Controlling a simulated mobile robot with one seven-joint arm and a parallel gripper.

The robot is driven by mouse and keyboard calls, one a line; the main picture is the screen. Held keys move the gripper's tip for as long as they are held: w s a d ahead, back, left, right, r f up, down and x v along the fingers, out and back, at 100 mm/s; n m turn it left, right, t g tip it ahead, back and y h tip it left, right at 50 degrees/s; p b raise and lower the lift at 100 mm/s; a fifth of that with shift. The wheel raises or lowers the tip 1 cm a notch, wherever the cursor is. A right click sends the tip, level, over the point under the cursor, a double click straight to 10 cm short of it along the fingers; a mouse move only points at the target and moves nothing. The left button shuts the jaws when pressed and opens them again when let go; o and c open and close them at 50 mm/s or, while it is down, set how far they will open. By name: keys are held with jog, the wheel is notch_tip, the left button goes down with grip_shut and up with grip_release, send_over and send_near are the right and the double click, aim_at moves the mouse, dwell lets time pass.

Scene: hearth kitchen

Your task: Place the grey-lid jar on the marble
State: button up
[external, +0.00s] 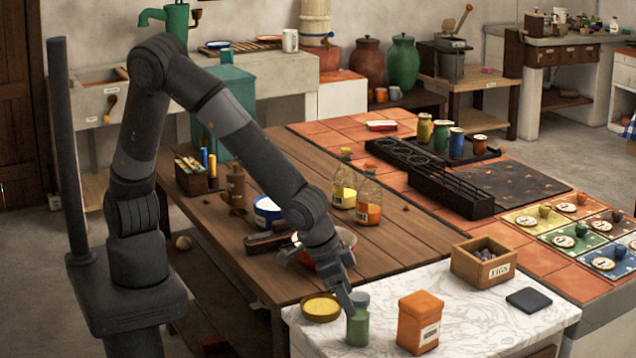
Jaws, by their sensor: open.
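The grey-lid jar (357,328) has a green body and stands upright on the white marble (478,318), near its front left edge. My gripper (347,301) is open and points down right at the jar's lid, with a finger at the lid's left side. One finger is hard to make out, and I cannot tell whether the gripper touches the jar.
A yellow-filled bowl (321,307) is left of the jar and an orange box (419,322) is right of it. A figs crate (484,262) and a dark square (528,300) lie farther right. Bottles (369,202) stand on the wooden table.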

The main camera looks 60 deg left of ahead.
jog(key=v, duration=0.6)
jog(key=shift+r, duration=0.25)
jog(key=shift+s+a, duration=0.1)
jog(key=w+a+r+n, duration=0.2)
jog(key=a+r, duration=0.1)
jog(key=a, duration=0.6)
jog(key=w+a+r+n, duration=0.1)
jog(key=w+a+r, duration=0.25)
jog(key=a, duration=0.45)
jog(key=w+a+r+n, duration=0.2)
jog(key=a+r, duration=0.2)
jog(key=a, duration=0.5)
jog(key=s+a+r+y, duration=0.1)
jog(key=s+a, duration=0.5)
jog(key=a, duration=0.2)
jog(key=s+a+r+t+y, duration=0.1)
jog(key=s+a+r, duration=0.1)
jog(key=s+a, duration=0.5)
jog(key=a, duration=0.2)
jog(key=shift+a+t, duration=0.3)
